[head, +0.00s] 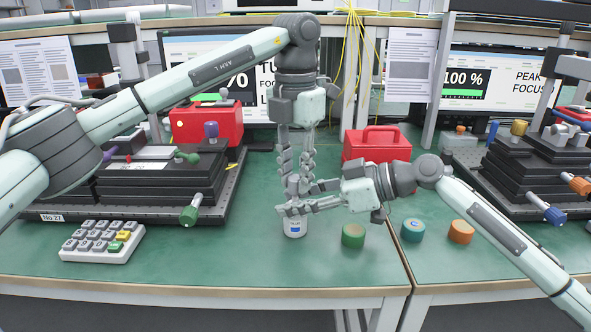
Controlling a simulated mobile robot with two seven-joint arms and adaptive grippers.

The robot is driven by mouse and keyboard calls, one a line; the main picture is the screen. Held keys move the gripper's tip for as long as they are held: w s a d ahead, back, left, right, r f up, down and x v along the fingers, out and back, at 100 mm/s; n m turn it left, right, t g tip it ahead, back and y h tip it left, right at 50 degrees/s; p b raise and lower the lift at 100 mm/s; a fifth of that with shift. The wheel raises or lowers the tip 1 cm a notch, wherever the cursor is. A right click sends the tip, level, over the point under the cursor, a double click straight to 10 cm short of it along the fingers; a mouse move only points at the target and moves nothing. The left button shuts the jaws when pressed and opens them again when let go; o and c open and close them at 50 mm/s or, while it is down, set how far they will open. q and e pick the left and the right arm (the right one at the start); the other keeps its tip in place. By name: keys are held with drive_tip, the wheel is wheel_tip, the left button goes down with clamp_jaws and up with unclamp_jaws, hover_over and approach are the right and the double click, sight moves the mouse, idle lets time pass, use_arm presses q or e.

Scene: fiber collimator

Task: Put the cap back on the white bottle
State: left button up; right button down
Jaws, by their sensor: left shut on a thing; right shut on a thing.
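The white bottle (295,229) stands upright on the green bench, its lower part with a blue mark showing. My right gripper (283,208) reaches in from the right, lies level and is shut around the upper part of the bottle. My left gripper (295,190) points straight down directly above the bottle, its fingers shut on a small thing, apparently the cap. The cap itself is hidden by the fingers, and so is the bottle's mouth. I cannot tell whether cap and bottle touch.
Green (353,236), teal (413,230) and orange (461,231) round pieces stand to the right. A keypad (102,241) sits front left. Black stage assemblies with coloured knobs flank the bench, with a red case (376,145) behind. The bench is clear between keypad and bottle.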

use_arm(q)
drive_tip(key=shift+f, duration=0.55)
drive_tip(key=shift+f, duration=0.65)
drive_tip(key=o, duration=0.8)
use_arm(e)
drive_tip(key=shift+f, duration=0.1)
use_arm(q)
wheel_tip(320, 180, up, 12)
idle(0.4)
use_arm(e)
drive_tip(key=c, duration=0.9)
unclamp_jaws()
